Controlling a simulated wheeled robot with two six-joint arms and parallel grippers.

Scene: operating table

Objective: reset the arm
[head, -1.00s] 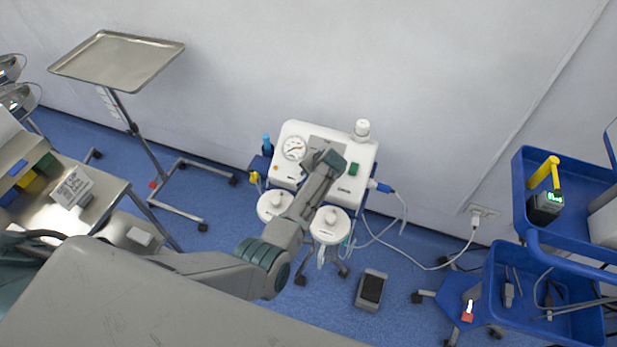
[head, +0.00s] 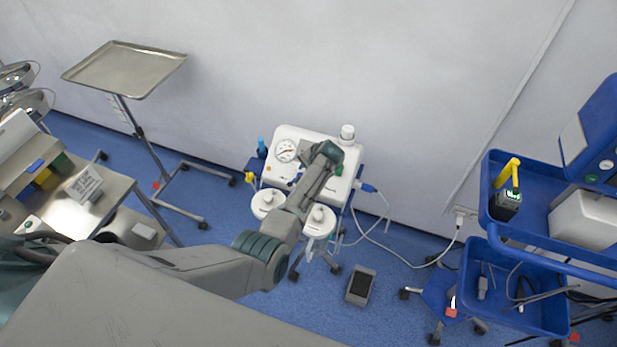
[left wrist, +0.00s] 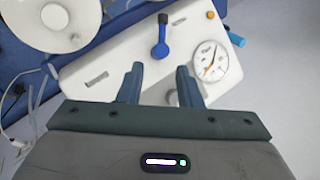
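My left arm reaches from the lower left to a white suction machine (head: 300,137) by the wall. My left gripper is at the arm's far end above the machine's panel; its fingertips are hard to make out in the head view. In the left wrist view the gripper (left wrist: 160,68) is open, its two fingers apart with nothing held between them. A blue knob (left wrist: 161,49) on the panel (left wrist: 115,62) lies just beyond the fingertips, apart from them. A round gauge (left wrist: 210,62) is right of the fingers. My right gripper is not in view.
A steel tray stand (head: 125,66) stands at the left, beside a metal table (head: 100,205). A blue cart (head: 540,238) with a lower bin (head: 515,318) is at the right. A foot pedal (head: 361,286) and white cables lie on the blue floor.

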